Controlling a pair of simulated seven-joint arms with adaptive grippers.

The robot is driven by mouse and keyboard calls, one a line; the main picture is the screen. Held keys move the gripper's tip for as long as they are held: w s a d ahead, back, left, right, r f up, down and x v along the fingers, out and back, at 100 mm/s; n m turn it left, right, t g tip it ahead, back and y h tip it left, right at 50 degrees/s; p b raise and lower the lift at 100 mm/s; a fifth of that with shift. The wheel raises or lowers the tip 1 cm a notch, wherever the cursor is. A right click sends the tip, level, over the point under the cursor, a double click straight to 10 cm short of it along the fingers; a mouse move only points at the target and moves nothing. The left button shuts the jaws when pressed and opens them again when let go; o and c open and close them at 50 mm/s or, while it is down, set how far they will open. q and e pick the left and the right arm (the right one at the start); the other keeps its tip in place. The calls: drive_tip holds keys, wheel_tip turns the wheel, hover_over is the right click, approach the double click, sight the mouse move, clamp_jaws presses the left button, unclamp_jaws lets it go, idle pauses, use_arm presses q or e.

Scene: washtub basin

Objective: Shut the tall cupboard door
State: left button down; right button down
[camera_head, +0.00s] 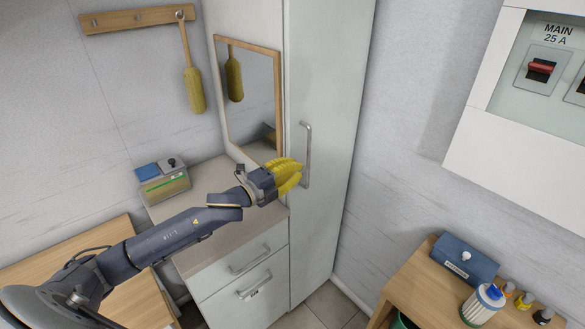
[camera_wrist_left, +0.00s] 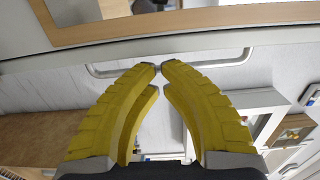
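The tall cupboard door (camera_head: 330,90) is a pale grey-white panel right of the mirror in the head view. Its metal handle (camera_head: 308,155) is a vertical bar near the left edge. I cannot clearly tell whether the door is fully shut or slightly ajar. My left gripper (camera_head: 301,168) has yellow fingers and is beside the handle, its tips close to the bar. In the left wrist view the fingertips (camera_wrist_left: 160,67) come together in front of the handle (camera_wrist_left: 110,72), which runs across behind them. The fingers hold nothing visible; contact with the handle is unclear. My right gripper is out of view.
A wood-framed mirror (camera_head: 250,95) stands close left of the door, above a counter (camera_head: 215,235) with drawers. A box with a blue item (camera_head: 163,180) sits on the counter. A wooden table (camera_head: 405,290) with a blue box (camera_head: 463,260) is at right. Floor shows before the cupboard.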

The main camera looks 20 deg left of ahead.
use_arm(q)
drive_tip(key=v, duration=0.9)
drive_tip(key=shift+a, duration=0.25)
